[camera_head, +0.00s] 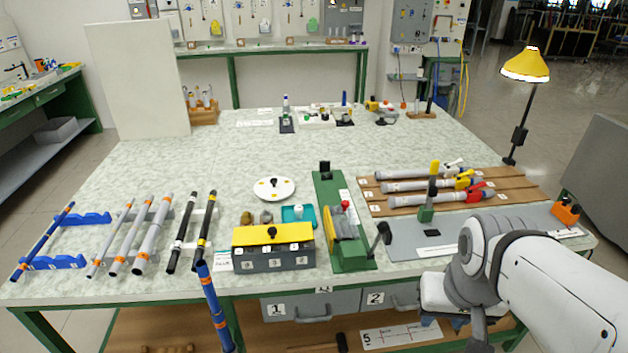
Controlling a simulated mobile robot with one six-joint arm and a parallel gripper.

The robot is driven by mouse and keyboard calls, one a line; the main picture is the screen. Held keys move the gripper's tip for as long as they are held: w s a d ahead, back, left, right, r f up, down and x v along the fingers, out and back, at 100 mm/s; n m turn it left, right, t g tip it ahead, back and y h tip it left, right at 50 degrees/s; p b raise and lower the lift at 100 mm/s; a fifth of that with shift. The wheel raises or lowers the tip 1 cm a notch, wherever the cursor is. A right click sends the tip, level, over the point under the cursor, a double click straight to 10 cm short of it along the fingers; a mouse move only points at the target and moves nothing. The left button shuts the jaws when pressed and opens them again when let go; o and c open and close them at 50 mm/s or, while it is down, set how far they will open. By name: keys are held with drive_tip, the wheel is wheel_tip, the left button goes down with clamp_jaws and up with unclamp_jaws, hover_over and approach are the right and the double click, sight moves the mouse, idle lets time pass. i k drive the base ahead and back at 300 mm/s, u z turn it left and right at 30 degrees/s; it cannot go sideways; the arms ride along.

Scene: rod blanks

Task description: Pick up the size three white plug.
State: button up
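A small white piece (298,210) stands on a teal tray (288,222) near the middle of the bench. It may be a white plug, but its size cannot be read. Just in front is a grey box (272,262) with a yellow top, a black knob and numbered labels on its front; its inside is hidden. My arm (545,280) reaches in from the lower right, over the bench's front right corner. My gripper's fingers cannot be made out. The arm is well to the right of the tray.
Beside the tray stands a green fixture (340,225) with a black lever. Rods lie on supports at the left, and grey tubes (420,173) on a wooden board at the right. A yellow lamp (526,66) stands at the right edge.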

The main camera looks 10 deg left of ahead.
sight(298, 209)
drive_tip(key=u, duration=0.45)
drive_tip(key=i, duration=1)
drive_tip(key=u, duration=0.05)
